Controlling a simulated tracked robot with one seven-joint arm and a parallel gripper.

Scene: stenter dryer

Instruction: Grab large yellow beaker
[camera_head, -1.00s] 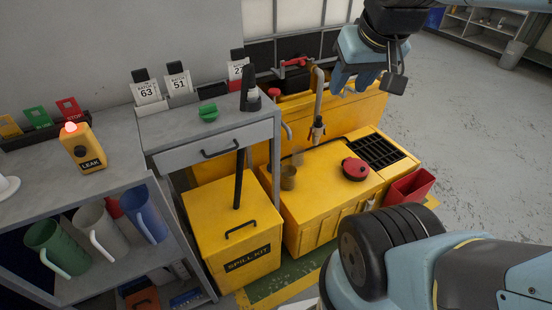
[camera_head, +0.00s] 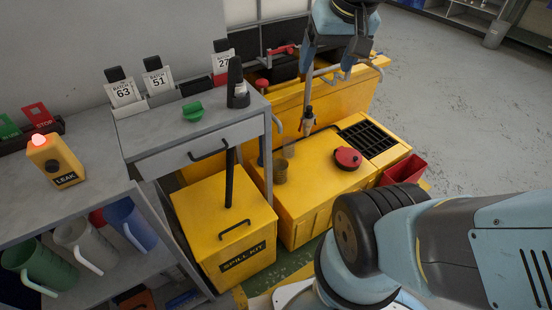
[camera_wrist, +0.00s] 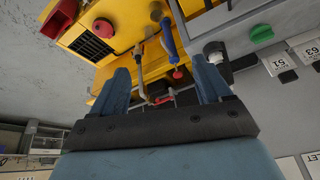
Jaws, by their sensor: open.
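A small amber, see-through cup (camera_head: 280,171) stands upright on the yellow sink unit (camera_head: 310,190), left of the red round lid. It is the only yellowish beaker-like vessel I can make out; I cannot tell whether it is the large yellow beaker. A clear vessel (camera_head: 289,147) stands just behind it. My gripper (camera_head: 340,72) is above the rear of the unit, apart from the cup. In the wrist view my gripper (camera_wrist: 163,82) shows two blue fingers spread with nothing between them.
A tap (camera_head: 308,118) rises from the unit near my gripper. The red lid (camera_head: 347,158) and black grate (camera_head: 368,142) lie to the right. Green (camera_head: 38,265), white (camera_head: 85,245) and blue jugs (camera_head: 130,222) fill the left shelf. A spill kit box (camera_head: 222,225) stands in front.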

